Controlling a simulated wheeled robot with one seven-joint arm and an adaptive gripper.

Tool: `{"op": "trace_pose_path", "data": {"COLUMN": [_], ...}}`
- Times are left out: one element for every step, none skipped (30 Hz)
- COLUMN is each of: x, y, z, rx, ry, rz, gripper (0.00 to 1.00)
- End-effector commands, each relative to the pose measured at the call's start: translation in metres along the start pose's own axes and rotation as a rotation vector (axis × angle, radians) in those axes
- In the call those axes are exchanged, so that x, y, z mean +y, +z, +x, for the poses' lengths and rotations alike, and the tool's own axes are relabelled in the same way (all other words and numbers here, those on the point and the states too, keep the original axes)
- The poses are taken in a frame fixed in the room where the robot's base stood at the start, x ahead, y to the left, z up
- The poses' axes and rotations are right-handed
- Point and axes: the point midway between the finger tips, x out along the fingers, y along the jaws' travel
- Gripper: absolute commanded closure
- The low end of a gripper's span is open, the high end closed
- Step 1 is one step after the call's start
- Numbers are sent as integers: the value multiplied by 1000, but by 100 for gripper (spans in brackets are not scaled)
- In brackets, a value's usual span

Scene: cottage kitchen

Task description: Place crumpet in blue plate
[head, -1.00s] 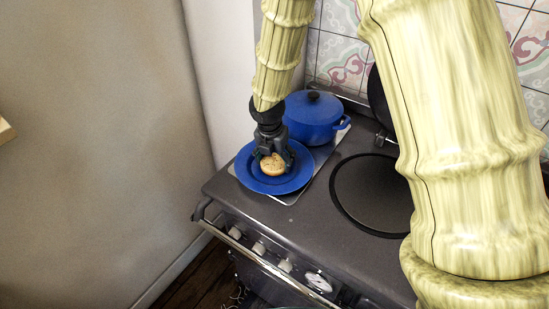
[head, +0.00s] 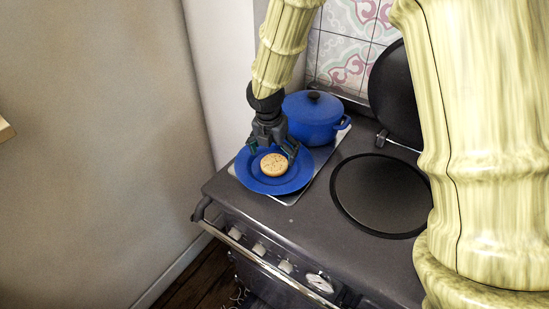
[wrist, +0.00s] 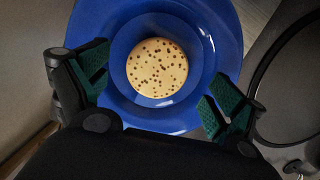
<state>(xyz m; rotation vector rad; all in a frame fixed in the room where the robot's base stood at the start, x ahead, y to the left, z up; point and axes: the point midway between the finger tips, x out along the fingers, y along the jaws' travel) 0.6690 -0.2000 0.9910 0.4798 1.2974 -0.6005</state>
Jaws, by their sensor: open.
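The crumpet (head: 274,165), round and pale golden with brown holes, lies flat in the middle of the blue plate (head: 262,186). In the wrist view the crumpet (wrist: 157,68) sits within the inner well of the blue plate (wrist: 112,30). My gripper (head: 272,150) is open and empty just above and behind the crumpet. In the wrist view its green-padded fingers (wrist: 156,88) are spread wide on either side, apart from the crumpet.
The plate rests on a light metal hob cover (head: 300,192) on the dark stove. A blue lidded pot (head: 313,118) stands close behind my gripper. A round black hotplate (head: 380,195) with a raised lid (head: 392,95) is to the right. A wall stands at left.

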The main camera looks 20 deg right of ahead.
Motion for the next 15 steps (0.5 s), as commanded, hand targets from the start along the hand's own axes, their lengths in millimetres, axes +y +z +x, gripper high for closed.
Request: {"op": "trace_pose_path", "data": {"x": [1, 1, 1, 1, 1, 1, 1, 1, 1, 1, 1, 1, 1, 1, 0], "y": [0, 0, 0, 0, 0, 0, 0, 0, 0, 0, 0, 0, 1, 0, 0], "z": [-7, -12, -18, -22, -27, -34, -38, -42, -48, -52, -56, -61, -64, -68, -71], "rx": [0, 0, -1, -1, -1, -1, -1, -1, -1, -1, -1, -1, -2, -1, -1], "ry": [4, 4, 4, 4, 3, 4, 4, 4, 4, 4, 3, 3, 3, 3, 2], "rz": [1, 1, 0, 0, 0, 1, 1, 1, 0, 0, 0, 1, 1, 0, 0], "gripper": [6, 6, 6, 6, 6, 6, 6, 6, 6, 6, 6, 6, 6, 6, 6]}}
